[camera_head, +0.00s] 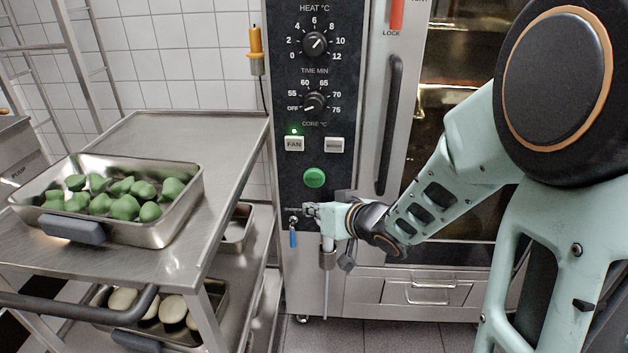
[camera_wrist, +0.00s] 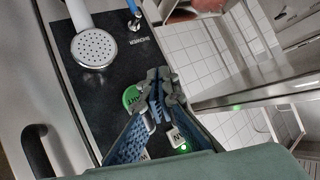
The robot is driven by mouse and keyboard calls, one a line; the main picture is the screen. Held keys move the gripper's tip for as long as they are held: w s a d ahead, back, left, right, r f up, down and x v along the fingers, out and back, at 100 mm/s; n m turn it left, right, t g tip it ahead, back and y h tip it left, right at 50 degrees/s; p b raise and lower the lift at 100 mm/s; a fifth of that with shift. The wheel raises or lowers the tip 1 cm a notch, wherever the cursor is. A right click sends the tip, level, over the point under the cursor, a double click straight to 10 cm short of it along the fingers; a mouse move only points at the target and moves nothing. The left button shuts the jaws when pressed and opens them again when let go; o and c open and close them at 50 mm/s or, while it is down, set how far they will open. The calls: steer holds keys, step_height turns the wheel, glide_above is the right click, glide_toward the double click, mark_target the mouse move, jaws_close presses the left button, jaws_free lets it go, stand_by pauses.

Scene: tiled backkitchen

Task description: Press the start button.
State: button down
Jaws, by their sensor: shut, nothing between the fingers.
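The start button is a round green button (camera_head: 314,178) on the oven's dark control panel, below two small square buttons. My gripper (camera_head: 309,210) is shut and empty. In the head view it is a little below the green button, near the panel. In the wrist view the closed fingertips (camera_wrist: 158,82) overlap the button's right side. I cannot tell whether they touch the panel.
Above the button are the FAN button (camera_head: 294,143) with a lit green lamp, another square button (camera_head: 334,144), and two dials. A white hand shower (camera_wrist: 95,48) and a blue-handled valve (camera_head: 293,235) are close below. A steel trolley (camera_head: 190,130) with trays stands left.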

mark_target(315, 187)
steer(key=shift+w+d+p, duration=0.15)
steer(key=shift+w+p, duration=0.65)
steer(key=shift+w, duration=3.35)
steer(key=shift+w, duration=0.1)
steer(key=shift+w+p, duration=0.3)
steer(key=shift+p, duration=0.05)
steer(key=shift+w+p, duration=0.3)
steer(key=shift+w, duration=0.15)
steer(key=shift+s, duration=0.85)
steer(key=shift+s+b, duration=0.5)
steer(key=shift+s, duration=2.05)
